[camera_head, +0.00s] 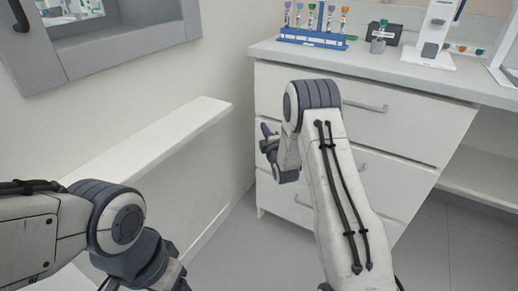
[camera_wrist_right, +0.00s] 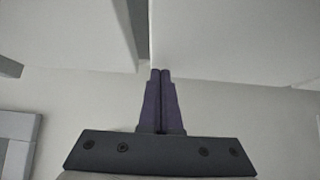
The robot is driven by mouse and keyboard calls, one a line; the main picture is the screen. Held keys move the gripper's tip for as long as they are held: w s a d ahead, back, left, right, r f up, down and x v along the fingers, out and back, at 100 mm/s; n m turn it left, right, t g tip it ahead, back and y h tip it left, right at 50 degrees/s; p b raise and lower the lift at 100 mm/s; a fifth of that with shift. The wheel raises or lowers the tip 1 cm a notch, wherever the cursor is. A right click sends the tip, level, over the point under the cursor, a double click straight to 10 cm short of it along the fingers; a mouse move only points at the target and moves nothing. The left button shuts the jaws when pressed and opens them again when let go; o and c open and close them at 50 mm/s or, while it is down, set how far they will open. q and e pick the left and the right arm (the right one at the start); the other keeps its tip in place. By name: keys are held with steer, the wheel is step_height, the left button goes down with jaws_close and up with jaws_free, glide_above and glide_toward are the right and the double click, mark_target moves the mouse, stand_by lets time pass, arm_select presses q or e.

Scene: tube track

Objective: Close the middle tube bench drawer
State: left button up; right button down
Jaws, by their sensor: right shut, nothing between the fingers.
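The white tube bench has a stack of drawers in the head view. The middle drawer (camera_head: 398,184) is partly hidden behind my right arm, with a bit of its handle showing beside the arm. I cannot tell how far it stands out. My right gripper (camera_head: 267,139) is at the left side of the drawer fronts. In the right wrist view the fingers (camera_wrist_right: 161,73) are together and empty, their tips near the lower edge of a pale panel. Contact is unclear. My left arm is at lower left, its fingertips out of frame.
The top drawer (camera_head: 400,125) has a bar handle, and a bottom handle (camera_head: 302,203) shows lower down. A blue rack (camera_head: 312,39) of tubes stands on the benchtop (camera_head: 375,62). A white ledge (camera_head: 160,140) runs along the left wall. Grey floor (camera_head: 245,245) is clear in front.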

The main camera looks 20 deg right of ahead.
steer(key=s+a+p, duration=0.2)
steer(key=s+a, duration=0.2)
steer(key=s, duration=0.8)
steer(key=a+r+m+g+y, duration=0.1)
steer(key=a+m+g+y, duration=0.3)
steer(key=a, duration=0.7)
steer(key=s+a+r+g, duration=0.1)
steer(key=s+a+g, duration=0.4)
steer(key=s+a, duration=0.35)
steer(key=s+a+r+m+g, duration=0.1)
steer(key=s+r+m+g, duration=0.15)
steer(key=s, duration=0.65)
steer(key=s+r+m+g, duration=0.1)
steer(key=s+g, duration=0.2)
steer(key=s, duration=0.6)
steer(key=s+a+r+m+g, duration=0.1)
steer(key=s+m+g, duration=0.15)
steer(key=s, duration=0.65)
step_height(320, 180, up, 34)
steer(key=s+g+h+p, duration=0.1)
steer(key=p, duration=3.1)
steer(key=shift+s+d+f+n+p, duration=0.2)
steer(key=shift+d+f+n+p, duration=0.1)
steer(key=shift+d+p, duration=0.1)
